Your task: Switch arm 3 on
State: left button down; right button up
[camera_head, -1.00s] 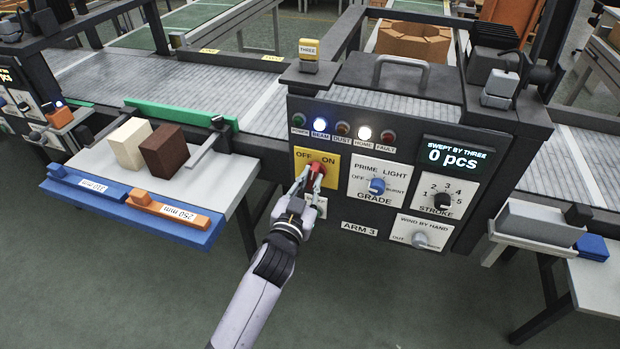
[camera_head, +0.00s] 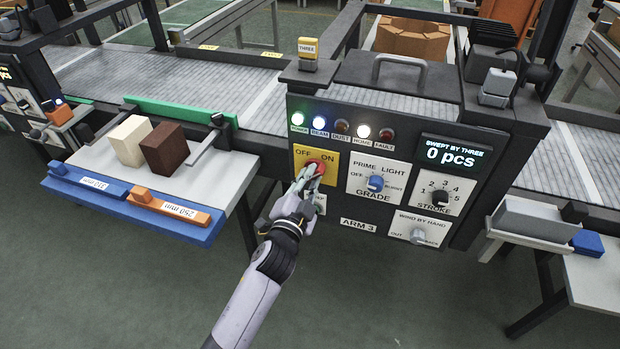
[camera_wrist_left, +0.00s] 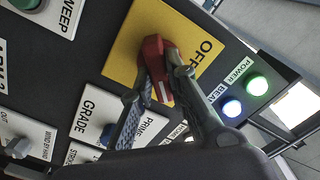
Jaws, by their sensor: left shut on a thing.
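The arm 3 panel (camera_head: 375,235) has a yellow OFF/ON plate (camera_head: 331,178) with a red rotary switch (camera_head: 316,167). My left gripper (camera_head: 310,178) is shut on this switch, its fingers leaning up and right toward ON. In the left wrist view the fingers (camera_wrist_left: 158,75) sit on either side of the red handle (camera_wrist_left: 153,48), and the OFF label shows while ON is hidden. The POWER lamp (camera_head: 297,118) glows green; it also glows in the wrist view (camera_wrist_left: 257,85). My right gripper is not in view.
BEAM (camera_head: 319,122) and HOME (camera_head: 363,131) lamps are lit; DUST and FAULT look unlit. The GRADE knob (camera_head: 376,184) is close right of the switch. A side table (camera_head: 200,170) with a cream and a brown block stands left.

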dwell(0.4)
pick_arm(q)
jog(key=c, duration=1.6)
grip_release()
jog(key=shift+o, duration=0.2)
jog(key=shift+s, duration=0.1)
jog(key=v, duration=1.2)
